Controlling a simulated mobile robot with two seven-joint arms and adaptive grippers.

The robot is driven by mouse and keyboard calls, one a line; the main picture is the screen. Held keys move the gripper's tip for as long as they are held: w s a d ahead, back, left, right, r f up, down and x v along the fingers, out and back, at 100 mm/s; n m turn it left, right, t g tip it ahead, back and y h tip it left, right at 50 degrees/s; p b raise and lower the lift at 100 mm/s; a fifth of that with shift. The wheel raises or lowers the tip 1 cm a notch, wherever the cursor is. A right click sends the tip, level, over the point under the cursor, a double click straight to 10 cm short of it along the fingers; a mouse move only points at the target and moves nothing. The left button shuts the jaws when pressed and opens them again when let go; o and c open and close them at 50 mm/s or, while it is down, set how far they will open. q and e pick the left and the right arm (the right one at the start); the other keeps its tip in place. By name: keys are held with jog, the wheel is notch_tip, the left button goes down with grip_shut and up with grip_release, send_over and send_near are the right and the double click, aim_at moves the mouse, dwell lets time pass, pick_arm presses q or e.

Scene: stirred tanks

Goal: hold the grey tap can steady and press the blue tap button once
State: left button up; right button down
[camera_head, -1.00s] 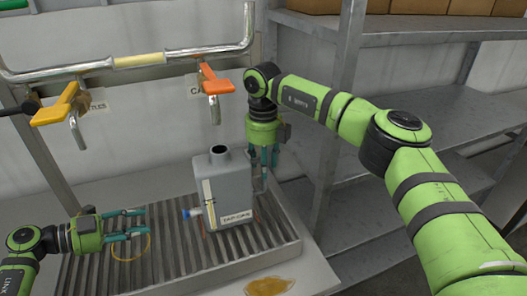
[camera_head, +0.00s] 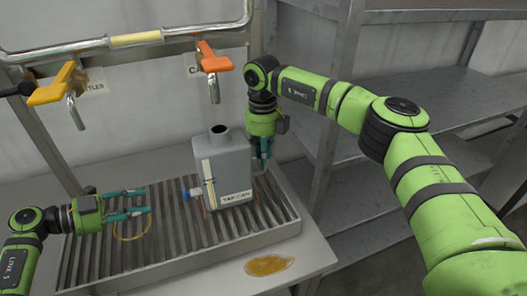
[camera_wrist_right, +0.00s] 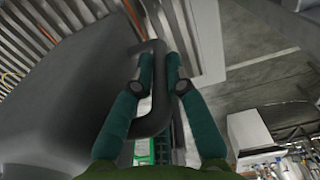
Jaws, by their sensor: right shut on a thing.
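The grey tap can (camera_head: 221,165) stands upright on the ribbed drain tray. Its blue tap button (camera_head: 186,195) sticks out low on its left side, on a pale tap. My right gripper (camera_head: 263,160) is at the can's right side; the wrist view shows its teal fingers (camera_wrist_right: 160,88) shut on the can's dark grey handle (camera_wrist_right: 158,100). My left gripper (camera_head: 148,201) is left of the can, low over the tray. Its fingers are apart with nothing between them, pointing at the button with a gap.
The drain tray (camera_head: 172,262) has a thin yellow ring (camera_head: 118,234) below my left gripper. A yellow-brown puddle (camera_head: 269,265) lies on the table in front. Yellow (camera_head: 52,88) and orange (camera_head: 214,57) tap levers hang above from a pipe. Grey shelving (camera_head: 420,110) stands right.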

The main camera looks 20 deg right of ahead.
dwell(0.3)
pick_arm(q)
grip_shut()
dwell(1.1)
